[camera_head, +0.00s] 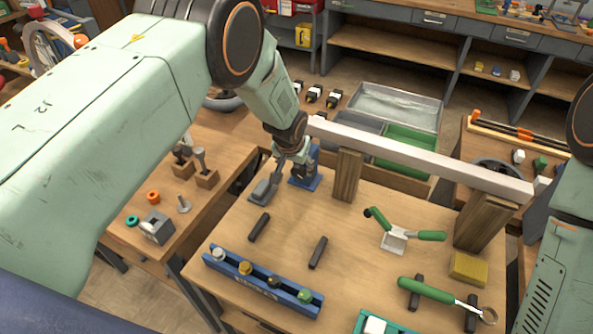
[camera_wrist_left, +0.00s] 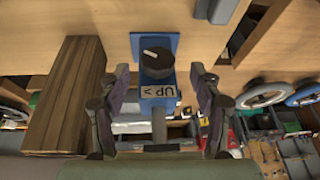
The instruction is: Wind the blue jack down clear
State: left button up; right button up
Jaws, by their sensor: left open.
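The blue jack (camera_head: 305,172) stands upright on the table near the left end of the pale beam (camera_head: 420,160), beside a wooden block (camera_head: 347,175). In the left wrist view the jack (camera_wrist_left: 158,92) shows a round black knob (camera_wrist_left: 157,62) with a white line and an "UP" label with an arrow. My left gripper (camera_head: 284,172) is at the jack, partly covering it. In the wrist view its open fingers (camera_wrist_left: 160,72) stand on both sides of the knob, with gaps. I cannot tell whether the jack's top touches the beam. My right gripper is out of view.
A second wooden block (camera_head: 484,222) supports the beam's right end. A green-handled clamp (camera_head: 396,238), a yellow block (camera_head: 468,268), a blue rack (camera_head: 262,282) and black bars (camera_head: 318,252) lie in front. A green bin (camera_head: 407,147) stands behind the beam.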

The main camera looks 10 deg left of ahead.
aim_at(298, 171)
pick_arm(q)
jog(key=x, duration=0.2)
jog(key=shift+w+d+f, duration=0.15)
jog(key=shift+f, duration=0.15)
jog(key=shift+d+f, duration=0.1)
jog(key=shift+f, duration=0.3)
jog(key=shift+w+a+f, duration=0.1)
jog(key=shift+a+f, duration=0.1)
jog(key=shift+a, duration=0.05)
jog(key=shift+w+d+f, duration=0.1)
jog(key=shift+w, duration=0.1)
jog(key=shift+s+d, duration=0.1)
jog(key=c, duration=0.3)
jog(key=shift+s+r, duration=0.15)
jog(key=shift+r, duration=0.05)
jog(key=c, duration=0.8)
